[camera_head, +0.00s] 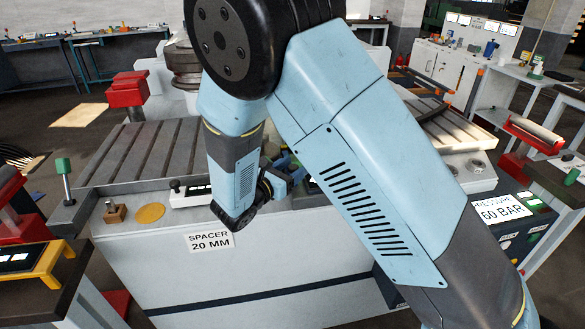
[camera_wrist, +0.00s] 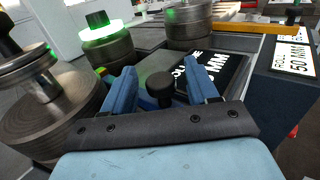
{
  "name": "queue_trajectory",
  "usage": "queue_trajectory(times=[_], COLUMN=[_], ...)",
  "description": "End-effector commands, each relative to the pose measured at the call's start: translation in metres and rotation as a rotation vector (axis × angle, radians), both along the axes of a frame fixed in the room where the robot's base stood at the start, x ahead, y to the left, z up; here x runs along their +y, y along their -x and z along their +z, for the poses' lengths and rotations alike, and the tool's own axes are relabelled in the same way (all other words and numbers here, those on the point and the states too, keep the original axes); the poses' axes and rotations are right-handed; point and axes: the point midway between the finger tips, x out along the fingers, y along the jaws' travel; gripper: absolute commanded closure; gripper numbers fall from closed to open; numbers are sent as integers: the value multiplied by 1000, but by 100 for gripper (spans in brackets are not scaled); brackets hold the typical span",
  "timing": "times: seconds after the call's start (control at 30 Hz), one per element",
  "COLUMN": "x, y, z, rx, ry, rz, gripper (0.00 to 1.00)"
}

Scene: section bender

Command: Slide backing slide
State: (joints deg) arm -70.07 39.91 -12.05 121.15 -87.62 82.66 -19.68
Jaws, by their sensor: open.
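My gripper (camera_wrist: 162,84) is open, its two blue fingers pointing forward in the wrist view. A round black knob (camera_wrist: 160,86) shows between the fingers; I cannot tell whether either finger touches it. A black display with white lettering ending in "MM" (camera_wrist: 222,68) lies just behind it, partly covered by the right finger. I cannot tell for sure which part is the backing slide. In the head view my gripper (camera_head: 282,178) is mostly hidden behind my arm, low at the front edge of the bender (camera_head: 270,255).
Steel rollers stand close to the gripper: one at left (camera_wrist: 52,112), one with a glowing green ring (camera_wrist: 100,38) behind. A "ROLL 50 MM" display (camera_wrist: 297,52) is at right. In the head view, a green-topped lever (camera_head: 63,166) and the "PRESSURE 60 BAR" panel (camera_head: 503,208) flank the bender.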

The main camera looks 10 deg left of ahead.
Motion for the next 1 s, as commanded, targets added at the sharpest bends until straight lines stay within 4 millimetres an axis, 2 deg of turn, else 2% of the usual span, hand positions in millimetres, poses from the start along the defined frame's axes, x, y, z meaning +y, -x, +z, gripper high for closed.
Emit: queue_trajectory(times=[0.33, 0.9, 1.0], x=[-1, -1, 0], y=[-2, -2, -2], z=[0, 0, 0], rx=[0, 0, 0], ry=[0, 0, 0], rz=[1, 1, 1], gripper=[43, 98, 100])
